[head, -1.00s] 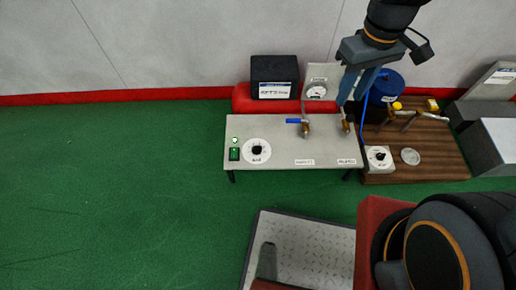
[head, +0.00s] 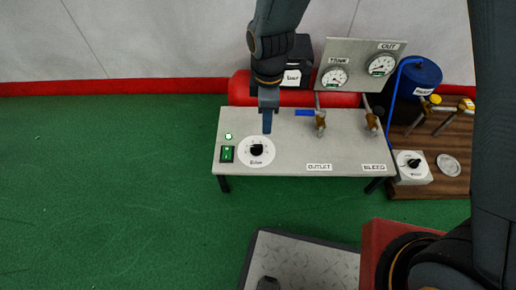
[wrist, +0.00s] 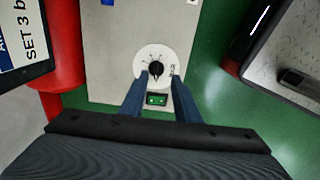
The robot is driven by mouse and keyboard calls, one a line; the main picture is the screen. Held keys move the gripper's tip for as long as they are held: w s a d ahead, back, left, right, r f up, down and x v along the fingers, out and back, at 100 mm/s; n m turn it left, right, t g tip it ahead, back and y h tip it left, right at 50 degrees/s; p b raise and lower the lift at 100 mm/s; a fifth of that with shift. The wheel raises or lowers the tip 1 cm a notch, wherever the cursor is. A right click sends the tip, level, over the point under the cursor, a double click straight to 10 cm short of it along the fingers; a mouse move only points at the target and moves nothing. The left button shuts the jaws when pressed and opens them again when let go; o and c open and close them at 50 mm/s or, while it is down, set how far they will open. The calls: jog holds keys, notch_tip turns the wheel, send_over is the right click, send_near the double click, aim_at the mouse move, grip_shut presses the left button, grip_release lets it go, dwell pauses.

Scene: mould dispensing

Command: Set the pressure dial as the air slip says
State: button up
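A white round dial with a black knob (head: 257,149) sits on the left of the grey bench top. It also shows in the wrist view (wrist: 156,68), with the knob upright in the picture and small marks around it. My gripper (head: 267,128) hangs pointing down just behind the dial in the head view. In the wrist view my gripper's two blue fingers (wrist: 159,80) are apart, with nothing between them, and their tips overlap the dial's near edge. The slip (wrist: 16,42) on a black box reads "SET 3 b", and the rest is cut off.
A green lit switch (head: 227,154) is beside the dial. Taps labelled OUTLET (head: 320,121) and BLEED (head: 372,120) stand to the right. Gauges TANK (head: 334,77) and OUT (head: 381,65) are behind. A red tank (head: 240,88) lies behind the bench.

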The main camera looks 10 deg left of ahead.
jog(key=n+b, duration=0.2)
send_over(257, 146)
notch_tip(257, 146, down, 5)
jog(key=shift+a+f, duration=0.1)
jog(key=shift+f, duration=0.1)
notch_tip(257, 146, down, 8)
jog(key=b, duration=0.4)
jog(key=shift+r, duration=0.2)
grip_shut()
